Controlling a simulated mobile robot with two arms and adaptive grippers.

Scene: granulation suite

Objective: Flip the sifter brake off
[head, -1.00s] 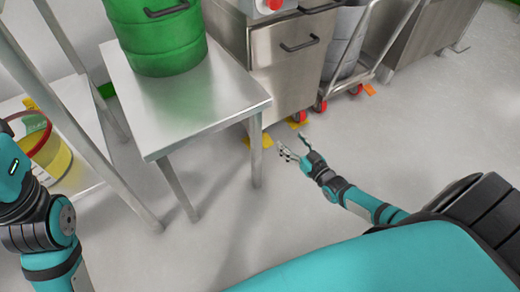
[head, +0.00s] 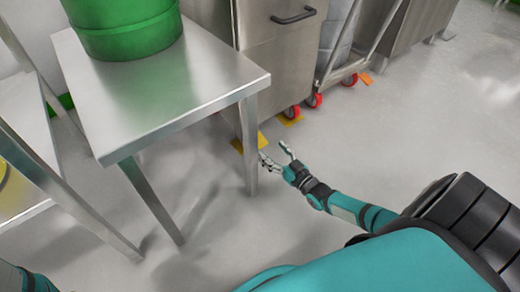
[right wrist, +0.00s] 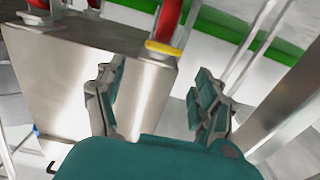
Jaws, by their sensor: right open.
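A steel cabinet (head: 270,65) stands on the floor with red caster wheels and flat yellow tabs at its base. One yellow tab (head: 250,142) is beside the table leg, another (head: 291,119) by a red wheel (head: 292,112). I cannot tell which tab is the sifter brake. My right gripper (head: 273,152) is open and empty, low near the first tab, apparently apart from it. In the right wrist view, the right gripper's fingers (right wrist: 158,88) are spread, with the cabinet (right wrist: 75,75) and a yellow tab (right wrist: 163,48) beyond them. My left gripper is out of view.
A steel table (head: 180,90) with a green drum (head: 125,25) stands to the left; its front leg (head: 249,150) is close to my right gripper. A cart with red wheels (head: 350,79) and an orange tab (head: 366,79) stands right of the cabinet. The floor at right is clear.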

